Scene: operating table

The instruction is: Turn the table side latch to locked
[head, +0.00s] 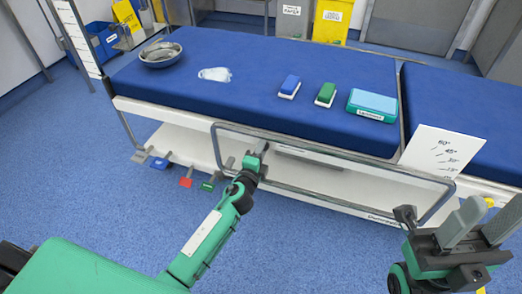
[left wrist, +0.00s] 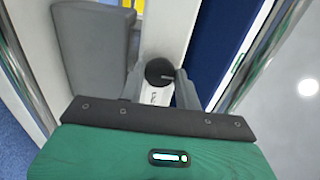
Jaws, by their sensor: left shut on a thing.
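My left gripper (head: 257,155) reaches to the near long side of the blue operating table (head: 230,105), at the side rail. In the left wrist view my left gripper (left wrist: 160,88) is shut on the table side latch, whose dark round end (left wrist: 160,71) shows between the fingers. A white part with small unreadable lettering lies just below that end. The latch is mostly hidden by the gripper in the head view, and I cannot tell its setting. My right gripper (head: 483,225) is open and empty at the lower right, in front of the table.
A metal side rail (head: 330,155) runs along the table's near side. Coloured pedals (head: 186,182) stick out low at the left. A metal bowl (head: 160,54), blue and green brushes (head: 325,94) and a teal box (head: 372,104) are on the table. A white angle card (head: 440,150) stands at right.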

